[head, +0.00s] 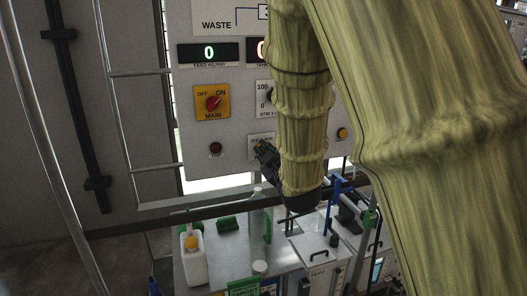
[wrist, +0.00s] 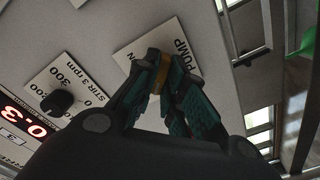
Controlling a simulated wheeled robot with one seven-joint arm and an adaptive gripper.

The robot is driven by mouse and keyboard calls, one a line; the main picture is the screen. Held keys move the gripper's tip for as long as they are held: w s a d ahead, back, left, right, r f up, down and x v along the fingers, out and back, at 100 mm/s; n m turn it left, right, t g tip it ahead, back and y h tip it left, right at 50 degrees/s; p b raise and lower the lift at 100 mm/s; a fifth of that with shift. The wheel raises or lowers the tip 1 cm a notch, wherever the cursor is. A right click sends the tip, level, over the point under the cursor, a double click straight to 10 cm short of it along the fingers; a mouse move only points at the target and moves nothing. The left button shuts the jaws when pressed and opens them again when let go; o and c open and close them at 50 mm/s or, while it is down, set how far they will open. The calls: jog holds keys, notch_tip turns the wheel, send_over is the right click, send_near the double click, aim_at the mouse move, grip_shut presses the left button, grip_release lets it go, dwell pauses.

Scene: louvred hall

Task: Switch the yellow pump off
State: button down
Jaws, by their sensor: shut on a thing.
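The pump plate (wrist: 150,41), a white label marked PUMP, is on the grey panel in the wrist view. My gripper (wrist: 160,74) is at this plate, its dark green fingers closed around a small yellow-brown knob (wrist: 162,64). The fingers cover most of the knob, so its setting cannot be read. In the head view my gripper (head: 264,156) is at the lower part of the panel, just under a small white plate (head: 259,138). My arm hides part of that area.
The panel (head: 225,125) also carries a red MAIN knob (head: 213,103) on a yellow plate, a dark red button (head: 215,148) and a green display (head: 208,51). A stir dial (wrist: 57,102) is beside the pump plate. Below is a bench with a white jug (head: 194,262).

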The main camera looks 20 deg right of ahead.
jog(key=shift+f, duration=0.15)
jog(key=c, duration=1.4)
grip_release()
jog(key=shift+s, duration=0.1)
jog(key=s+b, duration=0.1)
jog(key=s, duration=0.5)
jog(key=shift+s+d, duration=0.15)
jog(key=shift+s, duration=0.25)
jog(key=shift+w, duration=0.15)
